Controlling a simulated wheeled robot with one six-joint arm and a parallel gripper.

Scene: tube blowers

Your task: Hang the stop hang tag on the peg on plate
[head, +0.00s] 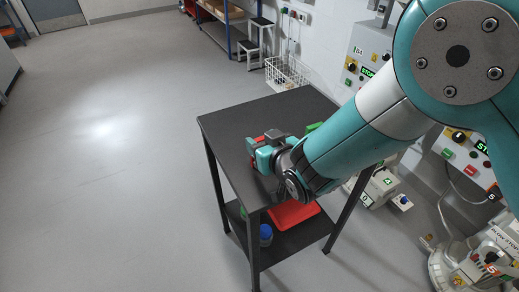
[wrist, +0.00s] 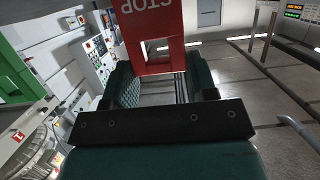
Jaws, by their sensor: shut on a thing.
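The red stop hang tag (wrist: 150,28) is in my gripper in the wrist view, with its STOP lettering upside down. Its narrower end is between the two green fingers of my gripper (wrist: 162,72). In the head view my gripper (head: 264,150) is over the black table, and a bit of the red tag (head: 275,134) shows beside it. My arm covers part of the table and wall. I cannot make out the peg or its plate with certainty in either view.
The black table (head: 240,122) has a green object (head: 314,127) on top, and a red tray (head: 293,214) and blue item (head: 265,236) on its lower shelf. Control boxes (head: 368,52) line the right wall near a wire basket (head: 287,74). The floor at left is clear.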

